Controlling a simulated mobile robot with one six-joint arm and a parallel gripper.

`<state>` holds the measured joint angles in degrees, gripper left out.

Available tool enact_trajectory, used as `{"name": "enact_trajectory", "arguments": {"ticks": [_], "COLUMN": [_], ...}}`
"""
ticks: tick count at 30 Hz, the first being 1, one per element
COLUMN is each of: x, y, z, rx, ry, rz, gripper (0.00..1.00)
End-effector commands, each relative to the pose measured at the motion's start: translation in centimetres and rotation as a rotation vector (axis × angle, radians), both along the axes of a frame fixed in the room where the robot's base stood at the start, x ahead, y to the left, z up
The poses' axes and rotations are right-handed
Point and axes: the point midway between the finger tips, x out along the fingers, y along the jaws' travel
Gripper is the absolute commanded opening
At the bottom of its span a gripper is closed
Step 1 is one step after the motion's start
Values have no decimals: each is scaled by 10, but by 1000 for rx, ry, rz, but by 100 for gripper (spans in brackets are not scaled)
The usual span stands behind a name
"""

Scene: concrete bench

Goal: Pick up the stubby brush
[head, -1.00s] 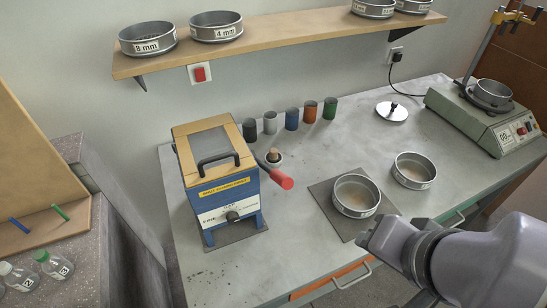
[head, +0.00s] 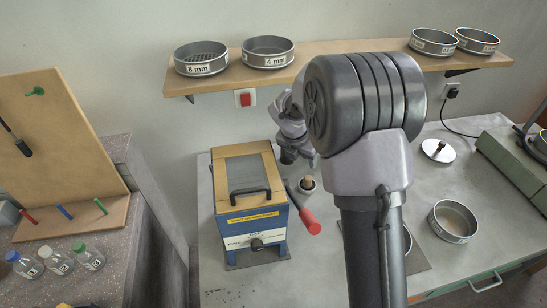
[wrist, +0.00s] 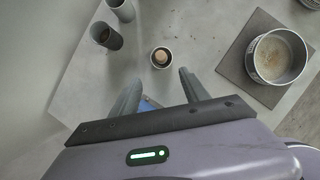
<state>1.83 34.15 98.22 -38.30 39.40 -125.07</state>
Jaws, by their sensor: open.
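A short brown wooden piece, which looks like the stubby brush's handle (head: 308,183), stands in a small pale cup (head: 308,189) just right of the blue splitter box. Its bristles are hidden. In the wrist view the brush (wrist: 160,56) shows from above as a round wooden top inside the cup's rim (wrist: 160,66). My gripper (head: 297,157) is above and behind the cup in the head view, partly covered by my arm. In the wrist view my gripper (wrist: 160,73) is open and empty, its two fingers apart, with the cup beyond and between the fingertips.
The blue box (head: 252,215) and its red-ended lever (head: 309,220) stand close to the cup. A sieve (wrist: 278,57) sits on a dark mat (wrist: 240,72). Bench around the cup is partly clear.

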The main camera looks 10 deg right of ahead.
Motion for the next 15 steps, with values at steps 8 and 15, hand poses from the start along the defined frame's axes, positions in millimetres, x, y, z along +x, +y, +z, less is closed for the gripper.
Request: {"name": "enact_trajectory", "arguments": {"ticks": [8, 15], "x": [20, 31], "y": [-21, -31], "z": [-81, -112], "rx": [-1, 0], "ry": [5, 4], "rz": [3, 2], "gripper": [54, 54]}}
